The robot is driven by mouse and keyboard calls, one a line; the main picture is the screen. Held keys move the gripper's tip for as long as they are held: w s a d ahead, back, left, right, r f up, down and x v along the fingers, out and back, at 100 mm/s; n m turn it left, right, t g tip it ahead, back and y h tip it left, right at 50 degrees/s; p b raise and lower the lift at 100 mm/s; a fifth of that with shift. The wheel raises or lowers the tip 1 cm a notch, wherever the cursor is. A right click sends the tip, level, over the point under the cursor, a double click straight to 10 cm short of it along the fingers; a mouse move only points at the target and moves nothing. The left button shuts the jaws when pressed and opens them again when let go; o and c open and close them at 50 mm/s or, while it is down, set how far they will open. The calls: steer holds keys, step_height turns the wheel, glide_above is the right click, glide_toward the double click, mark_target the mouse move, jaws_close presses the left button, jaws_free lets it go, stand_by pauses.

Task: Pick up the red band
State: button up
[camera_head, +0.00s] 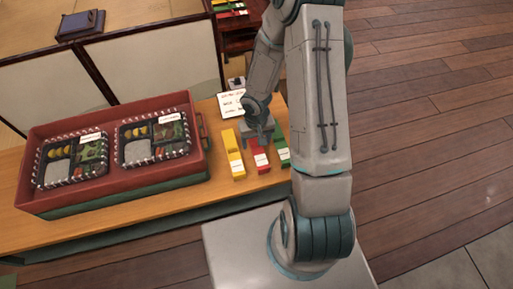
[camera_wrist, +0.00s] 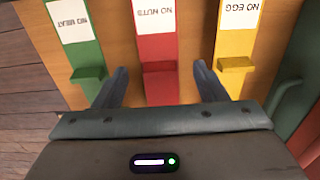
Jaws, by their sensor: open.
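The red band (camera_wrist: 157,62) lies flat on the wooden counter, with a white label reading "NO NUTS" at its far end. It lies between the green band (camera_wrist: 83,45) labelled "NO MEAT" and the yellow band (camera_wrist: 237,45) labelled "NO EGG" in the wrist view. In the head view the red band (camera_head: 261,160) shows below my gripper (camera_head: 259,138), which covers its upper end. In the wrist view my gripper (camera_wrist: 160,78) is open, with one finger on each side of the red band. I see no contact between the fingers and the band.
A red tray (camera_head: 120,180) with two lunch boxes (camera_head: 75,160) stands on the counter (camera_head: 215,180) to the left of the bands. A white written card (camera_head: 231,104) is behind the bands. The gaps between neighbouring bands are narrow.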

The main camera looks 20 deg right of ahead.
step_height(320, 180, down, 2)
steer(key=shift+c, duration=0.3)
steer(key=c, duration=0.7)
steer(key=shift+r, duration=0.1)
